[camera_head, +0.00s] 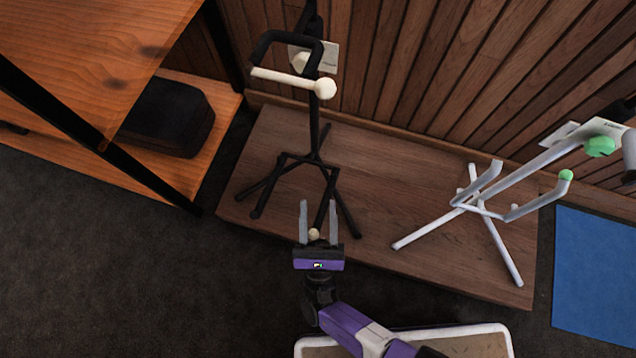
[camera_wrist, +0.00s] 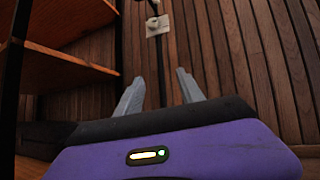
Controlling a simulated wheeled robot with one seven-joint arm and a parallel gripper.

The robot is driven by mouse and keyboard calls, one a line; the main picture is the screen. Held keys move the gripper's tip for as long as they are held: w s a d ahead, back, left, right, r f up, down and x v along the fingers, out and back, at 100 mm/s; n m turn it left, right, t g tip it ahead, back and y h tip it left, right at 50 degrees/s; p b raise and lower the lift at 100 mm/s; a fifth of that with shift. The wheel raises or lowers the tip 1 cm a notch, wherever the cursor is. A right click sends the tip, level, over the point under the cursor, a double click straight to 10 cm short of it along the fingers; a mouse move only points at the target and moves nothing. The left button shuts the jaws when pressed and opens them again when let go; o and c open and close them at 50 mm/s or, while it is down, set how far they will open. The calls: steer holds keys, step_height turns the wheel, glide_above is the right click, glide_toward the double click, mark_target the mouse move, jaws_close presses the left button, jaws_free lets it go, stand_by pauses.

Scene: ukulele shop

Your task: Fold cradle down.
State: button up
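A black instrument stand (camera_head: 316,125) stands on a low wooden platform. Its top has a bent black bracket (camera_head: 268,42), a cream bar (camera_head: 280,76) and a cream ball (camera_head: 326,89). Lower down, dark arms and legs spread out, and a small cream knob (camera_head: 314,234) shows near my gripper. My gripper (camera_head: 318,205) is open in front of the stand, and in the head view the knob appears between its fingers. In the wrist view the open fingers (camera_wrist: 158,76) show nothing held between them. I cannot tell how deep the knob lies relative to the fingers.
A white stand (camera_head: 490,208) with green tips is at the right on the platform (camera_head: 385,215). A wooden shelf (camera_head: 85,45) with a black case (camera_head: 170,118) is at the left. A blue mat (camera_head: 595,275) lies at the right. Dark floor at lower left is clear.

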steer(key=shift+r, duration=0.1)
step_height(320, 180, up, 20)
steer(key=p, duration=1.4)
